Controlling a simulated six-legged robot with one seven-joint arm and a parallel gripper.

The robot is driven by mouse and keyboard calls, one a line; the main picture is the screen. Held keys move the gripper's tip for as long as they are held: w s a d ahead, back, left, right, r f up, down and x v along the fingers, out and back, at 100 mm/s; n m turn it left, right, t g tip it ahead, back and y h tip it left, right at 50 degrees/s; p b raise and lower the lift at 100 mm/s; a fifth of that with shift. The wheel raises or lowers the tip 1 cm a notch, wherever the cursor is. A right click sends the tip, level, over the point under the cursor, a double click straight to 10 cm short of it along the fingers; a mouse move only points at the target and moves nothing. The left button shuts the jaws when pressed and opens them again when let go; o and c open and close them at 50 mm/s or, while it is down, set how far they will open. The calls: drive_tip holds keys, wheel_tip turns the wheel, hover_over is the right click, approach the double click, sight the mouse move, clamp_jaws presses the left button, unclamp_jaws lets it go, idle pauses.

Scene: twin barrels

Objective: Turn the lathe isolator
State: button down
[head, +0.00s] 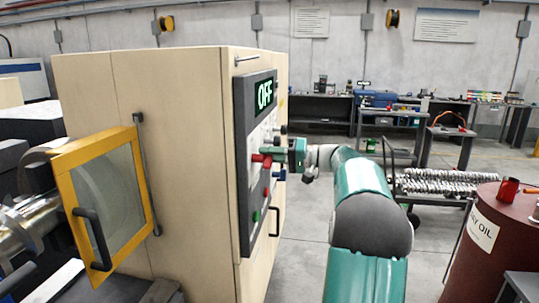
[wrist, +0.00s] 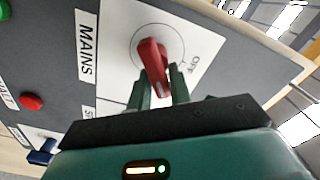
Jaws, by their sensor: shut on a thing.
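The lathe isolator is a red rotary handle (wrist: 152,62) on a white plate (wrist: 112,50) marked MAINS and OFF in the wrist view. It also shows on the machine's dark side panel in the head view (head: 261,160). The handle slants only slightly from the picture's upright, and its tip does not point straight at the OFF mark. My gripper (wrist: 159,88) is shut on the handle, one finger on each side of it. In the head view my gripper (head: 281,157) reaches the panel from the right. The panel's display (head: 264,94) reads OFF in green.
A red button (wrist: 31,102) and a blue lever (wrist: 42,152) sit beside the plate. The cream machine cabinet (head: 185,120) carries a yellow-framed guard (head: 105,190) at left. A dark red oil barrel (head: 475,255) stands at right. A trolley (head: 450,180) stands behind, with open floor between.

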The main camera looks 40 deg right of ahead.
drive_tip(key=m, duration=0.3)
drive_tip(key=f+m, duration=0.1)
drive_tip(key=m, duration=0.2)
drive_tip(key=shift+f, duration=0.15)
drive_tip(key=shift+m, duration=0.3)
idle(0.4)
drive_tip(key=c, duration=1.4)
unclamp_jaws()
drive_tip(key=shift+s, duration=0.1)
drive_tip(key=v, duration=1.3)
drive_tip(key=shift+s+d, duration=0.15)
drive_tip(key=shift+d, duration=0.15)
